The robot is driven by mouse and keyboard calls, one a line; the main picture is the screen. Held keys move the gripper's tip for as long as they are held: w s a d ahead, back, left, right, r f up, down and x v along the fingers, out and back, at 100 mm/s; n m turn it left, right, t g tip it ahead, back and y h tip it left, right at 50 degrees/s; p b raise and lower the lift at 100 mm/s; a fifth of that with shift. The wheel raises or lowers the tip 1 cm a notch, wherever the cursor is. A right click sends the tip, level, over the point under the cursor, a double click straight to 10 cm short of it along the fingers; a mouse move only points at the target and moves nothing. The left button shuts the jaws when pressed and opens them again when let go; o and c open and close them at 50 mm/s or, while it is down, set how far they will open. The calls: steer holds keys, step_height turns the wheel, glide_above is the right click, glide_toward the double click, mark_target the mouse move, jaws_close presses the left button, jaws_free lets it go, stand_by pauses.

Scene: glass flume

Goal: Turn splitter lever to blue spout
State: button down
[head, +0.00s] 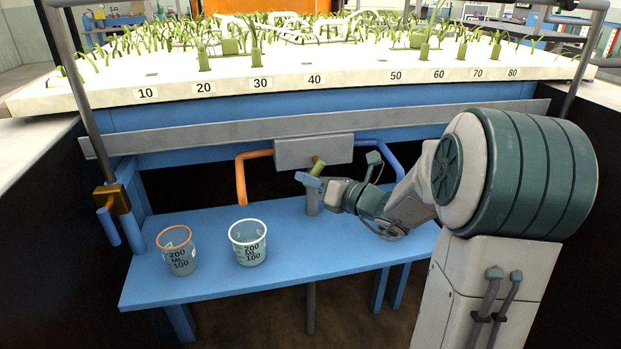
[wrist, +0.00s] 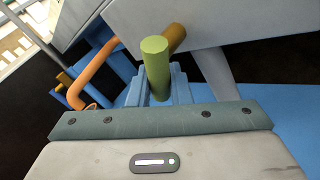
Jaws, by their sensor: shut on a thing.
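The splitter (head: 300,152) is a grey box below the planted tray, with an orange spout (head: 241,180) on its left and a blue spout (head: 385,150) on its right. The yellow-green lever (head: 319,167) sticks out from its front. In the wrist view the lever (wrist: 157,72) stands between my blue fingers, with a brass-coloured shaft (wrist: 177,38) behind its top. My gripper (head: 308,180) is shut on the lever; the fingers (wrist: 160,93) partly hide its lower end. The orange spout (wrist: 90,70) shows at left in the wrist view.
A blue bench (head: 215,285) lies below. An orange-rimmed cup (head: 178,252) and a white-rimmed cup (head: 248,244) stand on it, left of my gripper. A brass valve with a blue handle (head: 109,225) is at far left. The bench front is clear.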

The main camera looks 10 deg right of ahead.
steer(key=shift+d+n+g+h+p, duration=0.4)
steer(key=shift+n+g+h+p, duration=0.3)
steer(key=shift+n+p, duration=0.5)
steer(key=shift+d+n+g+h+p, duration=0.35)
steer(key=shift+d+n+h, duration=0.2)
steer(key=shift+n+h, duration=0.5)
steer(key=shift+d+n+g+h+p, duration=0.3)
steer(key=shift+d+n+h, duration=0.2)
steer(key=shift+n+h, duration=0.5)
steer(key=shift+d+n+g+h+p, duration=0.35)
steer(key=shift+d+n+h, duration=0.3)
steer(key=shift+h, duration=0.7)
steer(key=c, duration=1.4)
jaws_free()
steer(key=shift+o, duration=0.3)
